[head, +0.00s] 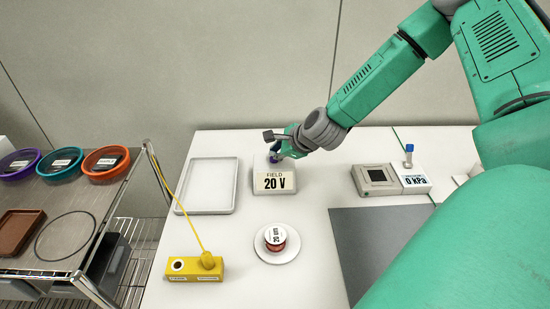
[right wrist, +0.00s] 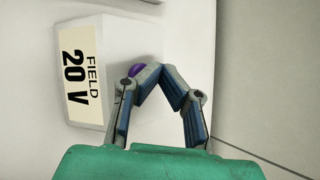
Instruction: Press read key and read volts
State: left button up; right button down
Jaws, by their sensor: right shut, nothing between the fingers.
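The field meter (head: 275,183) is a pale box on the white table, and its label reads "FIELD 20 V". It also shows in the right wrist view (right wrist: 75,75), with the same reading turned sideways. A purple key (right wrist: 138,70) shows at the fingertips in the right wrist view; it is partly hidden by a finger. My right gripper (right wrist: 148,72) is shut and empty, its fingertips at the key on the meter's top. In the head view my right gripper (head: 274,157) is over the back of the meter. I cannot tell how far the key is pressed. My left gripper is not in view.
A white tray (head: 209,186) lies left of the meter. A yellow block (head: 193,269) with a cord and a spool (head: 275,237) on a white dish stand in front. A gauge reading "0 kPa" (head: 414,182) stands right. A rack (head: 50,210) with colored bowls stands left.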

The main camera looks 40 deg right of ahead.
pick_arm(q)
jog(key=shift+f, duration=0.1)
pick_arm(e)
jog(key=shift+a, duration=0.15)
jog(key=shift+a, duration=0.2)
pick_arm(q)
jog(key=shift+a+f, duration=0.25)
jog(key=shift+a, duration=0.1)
pick_arm(e)
jog(key=shift+f, duration=0.15)
pick_arm(q)
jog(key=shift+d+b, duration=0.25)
jog(key=shift+b, duration=0.1)
pick_arm(e)
jog(key=shift+d+f, duration=0.3)
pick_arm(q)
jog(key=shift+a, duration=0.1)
pick_arm(e)
jog(key=shift+a+r, duration=0.2)
jog(key=shift+r+p, duration=0.5)
jog(key=shift+p, duration=0.05)
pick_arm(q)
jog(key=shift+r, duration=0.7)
pick_arm(e)
jog(key=shift+r, duration=0.3)
